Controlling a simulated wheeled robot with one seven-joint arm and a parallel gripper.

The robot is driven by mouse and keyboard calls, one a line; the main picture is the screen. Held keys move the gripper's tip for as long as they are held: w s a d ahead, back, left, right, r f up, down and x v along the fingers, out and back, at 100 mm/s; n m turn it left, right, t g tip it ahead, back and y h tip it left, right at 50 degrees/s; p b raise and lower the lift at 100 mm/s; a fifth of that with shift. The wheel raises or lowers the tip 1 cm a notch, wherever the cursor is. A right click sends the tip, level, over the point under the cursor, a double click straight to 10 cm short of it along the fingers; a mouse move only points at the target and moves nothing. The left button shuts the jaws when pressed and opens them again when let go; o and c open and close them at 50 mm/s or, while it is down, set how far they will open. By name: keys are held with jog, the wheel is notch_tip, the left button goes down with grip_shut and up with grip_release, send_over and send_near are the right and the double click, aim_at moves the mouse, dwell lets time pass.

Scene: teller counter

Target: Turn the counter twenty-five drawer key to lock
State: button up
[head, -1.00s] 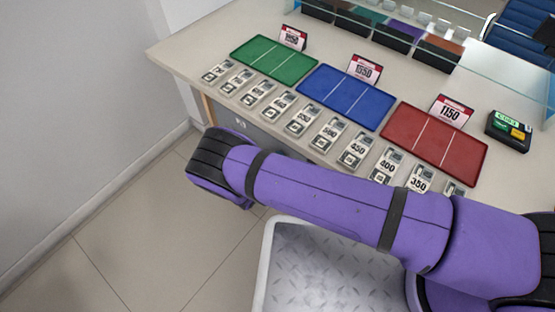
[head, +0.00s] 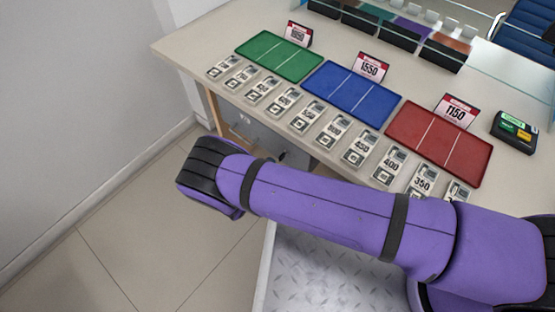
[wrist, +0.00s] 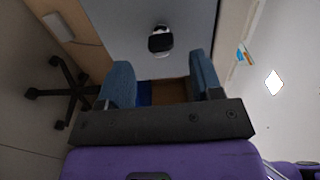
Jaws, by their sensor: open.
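The grey drawer front (head: 240,122) shows under the counter's edge in the head view, partly hidden by my purple arm. It also fills the top middle of the wrist view (wrist: 110,35). A dark key head or knob (wrist: 160,42) with a pale plate around it sits on that front, just beyond my fingertips. I cannot read a number on it or tell its turn angle clearly. My gripper (wrist: 160,72) is open, with two blue-grey fingers apart and nothing between them. The dark piece lies ahead of the gap, apparently untouched. My gripper does not show in the head view.
The counter top (head: 190,48) holds green (head: 279,56), blue (head: 350,92) and red (head: 438,142) trays, several numbered tags and a black card device (head: 514,130). A glass screen stands behind. A dark wheeled chair base (wrist: 62,85) shows left in the wrist view.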

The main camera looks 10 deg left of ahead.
jog(key=shift+v, duration=2.15)
jog(key=shift+a, duration=0.1)
jog(key=shift+r, duration=0.1)
